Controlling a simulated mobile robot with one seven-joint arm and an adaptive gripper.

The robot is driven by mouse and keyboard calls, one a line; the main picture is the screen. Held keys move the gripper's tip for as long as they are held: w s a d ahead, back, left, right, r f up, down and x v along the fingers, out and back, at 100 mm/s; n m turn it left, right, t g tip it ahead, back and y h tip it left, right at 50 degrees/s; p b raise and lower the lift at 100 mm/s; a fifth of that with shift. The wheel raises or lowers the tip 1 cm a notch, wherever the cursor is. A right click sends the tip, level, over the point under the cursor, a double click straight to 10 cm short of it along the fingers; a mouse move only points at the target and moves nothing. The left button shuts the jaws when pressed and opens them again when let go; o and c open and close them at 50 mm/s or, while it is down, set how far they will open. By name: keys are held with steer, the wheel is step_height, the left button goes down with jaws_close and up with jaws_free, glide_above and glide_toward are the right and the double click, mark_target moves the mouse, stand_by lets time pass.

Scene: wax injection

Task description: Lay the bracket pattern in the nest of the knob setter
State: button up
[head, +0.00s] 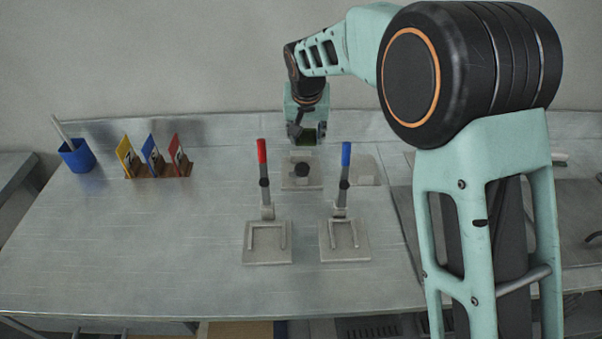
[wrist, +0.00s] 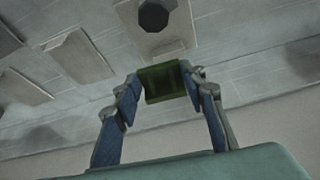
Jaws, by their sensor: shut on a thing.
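My gripper (head: 307,132) is at the back of the bench, pointing down. It is shut on a dark green block-like piece, which I take for the bracket pattern (wrist: 164,84). In the wrist view the piece sits between the two blue-padded fingers and shows a recessed face. The knob setter (head: 290,184), a grey block with a black knob on it, stands just in front of and below my gripper. The black knob (wrist: 154,15) also shows at the top of the wrist view, apart from the green piece. Its nest cannot be made out clearly.
Two grey plates with upright clamp handles, red (head: 262,160) and blue (head: 345,160), stand nearer the front. A low grey block (head: 365,172) is right of the knob setter. A card rack (head: 158,172) and blue cup (head: 77,157) stand left. The left front bench is clear.

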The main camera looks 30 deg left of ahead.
mark_target(299, 164)
steer(key=shift+s+a+f, duration=0.2)
steer(key=shift+a, duration=0.25)
steer(key=shift+s+a+f, duration=0.2)
steer(key=shift+a, duration=0.25)
step_height(299, 164, down, 4)
steer(key=shift+f, duration=2.65)
steer(key=o, duration=1.1)
steer(key=shift+r, duration=0.4)
steer(key=v, duration=1.1)
steer(key=shift+s+d+r, duration=0.15)
steer(key=shift+s, duration=0.05)
